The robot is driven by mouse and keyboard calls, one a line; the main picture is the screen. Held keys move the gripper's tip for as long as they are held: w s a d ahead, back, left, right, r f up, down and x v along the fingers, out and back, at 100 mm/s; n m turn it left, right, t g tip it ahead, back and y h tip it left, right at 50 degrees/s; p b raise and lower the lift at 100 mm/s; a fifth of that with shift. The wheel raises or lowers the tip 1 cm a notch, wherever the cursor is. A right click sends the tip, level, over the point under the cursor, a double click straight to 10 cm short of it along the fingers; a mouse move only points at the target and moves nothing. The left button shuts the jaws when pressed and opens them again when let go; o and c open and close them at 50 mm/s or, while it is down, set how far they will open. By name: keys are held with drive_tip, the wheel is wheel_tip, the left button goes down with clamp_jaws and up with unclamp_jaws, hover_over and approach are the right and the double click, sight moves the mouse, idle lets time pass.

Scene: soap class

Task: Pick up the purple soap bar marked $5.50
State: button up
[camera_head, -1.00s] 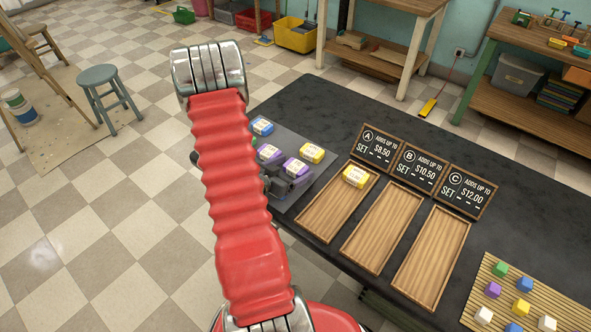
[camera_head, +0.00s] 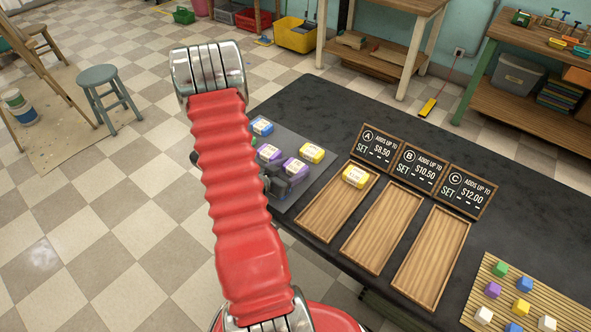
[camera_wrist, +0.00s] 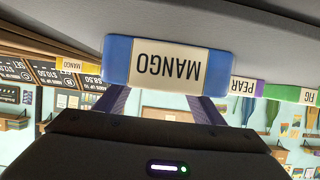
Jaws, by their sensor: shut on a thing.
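My gripper (camera_head: 277,183) is at the near edge of the grey soap tray (camera_head: 290,205). It is shut on a soap bar (camera_head: 294,168) that looks purple in the head view. In the wrist view, this bar (camera_wrist: 168,66) has bluish ends and a pale label reading MANGO upside down; its ends line up with my fingers. Another purple bar (camera_head: 269,153) lies to its left, and a purple bar marked PEAR (camera_wrist: 242,87) shows in the wrist view. No price is readable on any bar. My fingertips are partly hidden.
A yellow bar (camera_head: 312,153) lies right behind the held one; a blue bar (camera_head: 262,127) is farther back. Another yellow bar (camera_head: 355,176) sits in wooden tray A (camera_head: 325,215). Trays B (camera_head: 383,228) and C (camera_head: 432,258) are empty. Price boards (camera_head: 420,168) stand behind them.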

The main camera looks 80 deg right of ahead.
sight(292, 169)
drive_tip(key=shift+c, duration=1.1)
drive_tip(key=shift+r, duration=0.1)
wheel_tip(292, 169, up, 10)
idle(0.4)
